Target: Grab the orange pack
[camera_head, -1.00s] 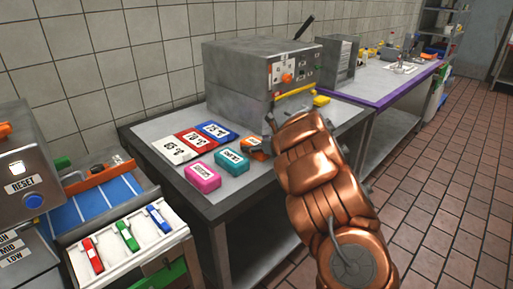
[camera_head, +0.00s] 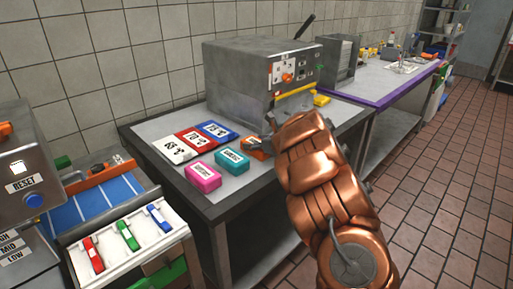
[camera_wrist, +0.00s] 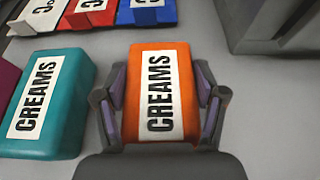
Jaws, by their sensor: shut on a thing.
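The orange pack (camera_wrist: 135,65) has a white label reading CREAMS. In the wrist view it lies between the two fingers of my gripper (camera_wrist: 160,95), which are shut on its sides. In the head view the orange pack (camera_head: 254,146) is on the metal table, partly hidden by my gripper (camera_head: 268,135) and copper-coloured arm. I cannot tell whether it is lifted off the table.
A teal pack (camera_head: 232,161) lies just left of the orange one, with a pink pack (camera_head: 203,176) beyond it. White, red and blue temperature cards (camera_head: 194,139) lie behind. A grey machine (camera_head: 240,85) stands at the back of the table (camera_head: 262,178).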

